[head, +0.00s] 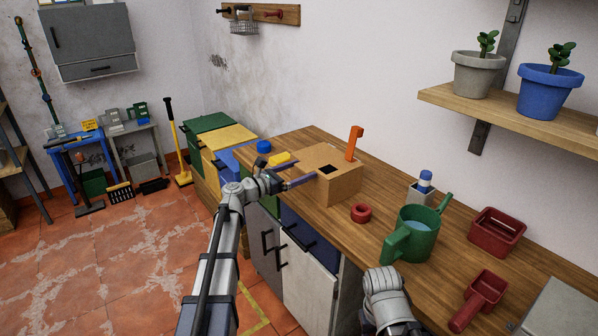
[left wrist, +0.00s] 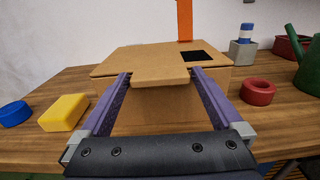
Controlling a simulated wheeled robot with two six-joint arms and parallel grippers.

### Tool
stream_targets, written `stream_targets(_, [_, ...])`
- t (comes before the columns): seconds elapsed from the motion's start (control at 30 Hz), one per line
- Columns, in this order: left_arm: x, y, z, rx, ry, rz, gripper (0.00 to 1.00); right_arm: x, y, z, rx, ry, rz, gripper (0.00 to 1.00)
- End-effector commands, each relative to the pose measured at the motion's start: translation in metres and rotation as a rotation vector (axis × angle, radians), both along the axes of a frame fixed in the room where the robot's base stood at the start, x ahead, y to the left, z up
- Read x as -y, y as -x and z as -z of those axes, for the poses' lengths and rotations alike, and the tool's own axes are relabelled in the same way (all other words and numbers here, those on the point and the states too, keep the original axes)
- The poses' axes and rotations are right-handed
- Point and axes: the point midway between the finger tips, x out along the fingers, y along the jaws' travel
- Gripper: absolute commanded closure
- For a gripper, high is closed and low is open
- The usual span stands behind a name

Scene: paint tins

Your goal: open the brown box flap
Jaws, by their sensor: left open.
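The brown box (head: 340,188) stands on the wooden counter. Its flap (head: 322,156) lies flat across the top, with a dark square hole near one corner. In the left wrist view the flap (left wrist: 140,58) has a front lip (left wrist: 160,83) that sticks out over the box front. My left gripper (head: 308,169) is open at the front of the box. In the left wrist view its purple fingers (left wrist: 162,76) reach to either side of the lip; I cannot tell whether they touch it. My right gripper is not in view; only part of that arm shows.
An orange upright piece (head: 354,143) rises at the box's back. A yellow block (head: 279,158) and blue round thing (head: 263,146) lie left of the box. A red ring (head: 361,213), green watering can (head: 414,235) and red trays (head: 497,231) stand right.

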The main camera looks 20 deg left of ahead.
Motion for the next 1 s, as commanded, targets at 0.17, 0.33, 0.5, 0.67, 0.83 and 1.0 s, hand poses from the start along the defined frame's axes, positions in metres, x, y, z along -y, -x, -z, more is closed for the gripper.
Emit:
stream_targets(0.17, [-0.0002, 0.0001, 0.0000, 0.000, 0.000, 0.000, 0.17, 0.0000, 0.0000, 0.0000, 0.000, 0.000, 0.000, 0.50])
stream_targets(0.33, [-0.0003, 0.0002, 0.0000, 0.000, 0.000, 0.000, 0.36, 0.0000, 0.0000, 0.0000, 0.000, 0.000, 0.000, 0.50])
stream_targets(0.5, [-0.0003, 0.0003, 0.0000, 0.000, 0.000, 0.000, 0.55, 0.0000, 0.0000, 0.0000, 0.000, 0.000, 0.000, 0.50])
stream_targets(0.67, [-0.0004, 0.0003, 0.0001, 0.000, 0.000, 0.000, 0.73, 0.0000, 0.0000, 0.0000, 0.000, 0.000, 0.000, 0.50])
stream_targets(0.83, [-0.0004, 0.0003, 0.0001, 0.000, 0.000, 0.000, 0.92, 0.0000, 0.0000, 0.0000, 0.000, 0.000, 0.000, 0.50])
stream_targets(1.0, [-0.0005, 0.0003, 0.0001, 0.000, 0.000, 0.000, 1.00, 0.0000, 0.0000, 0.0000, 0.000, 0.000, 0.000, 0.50])
